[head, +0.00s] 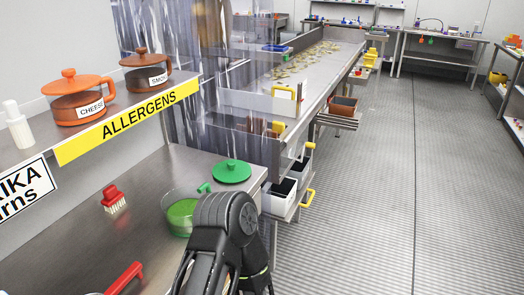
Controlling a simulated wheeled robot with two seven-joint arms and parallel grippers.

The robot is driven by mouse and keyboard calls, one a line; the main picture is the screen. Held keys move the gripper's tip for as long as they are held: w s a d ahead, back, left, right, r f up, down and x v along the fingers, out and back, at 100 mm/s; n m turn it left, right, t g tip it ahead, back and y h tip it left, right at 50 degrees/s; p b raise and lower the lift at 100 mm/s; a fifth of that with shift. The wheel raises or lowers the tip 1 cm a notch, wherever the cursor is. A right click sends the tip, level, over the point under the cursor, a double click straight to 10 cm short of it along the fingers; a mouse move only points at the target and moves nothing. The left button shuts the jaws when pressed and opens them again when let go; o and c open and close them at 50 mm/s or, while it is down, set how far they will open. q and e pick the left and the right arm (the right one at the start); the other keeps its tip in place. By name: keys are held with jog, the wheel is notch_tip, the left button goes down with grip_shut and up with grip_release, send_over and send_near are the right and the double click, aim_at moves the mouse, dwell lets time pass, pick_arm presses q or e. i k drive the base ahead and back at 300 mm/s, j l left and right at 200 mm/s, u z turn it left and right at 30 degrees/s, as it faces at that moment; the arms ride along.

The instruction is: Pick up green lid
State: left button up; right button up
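The green lid (232,172) lies on the steel counter near its right end, with its round knob facing up. A clear container with green contents (183,213) stands open in front of the lid and to its left. A black link of one of my arms rises from the bottom edge and covers the container's right side. I cannot tell which arm it is. No gripper fingers show in the head view, and nothing is seen touching the lid.
Above, the ALLERGENS shelf (128,121) holds orange CHEESE (83,108) and brown SMOKE (146,80) pots and a white bottle (17,127). Floor to the right is clear.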

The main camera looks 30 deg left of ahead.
aim_at(231, 170)
jog(key=i+l, duration=0.1)
jog(key=i, duration=0.55)
jog(key=i+l, duration=0.1)
jog(key=i, duration=0.6)
jog(key=i+l, duration=0.1)
jog(key=i, duration=0.55)
jog(key=u, duration=1.35)
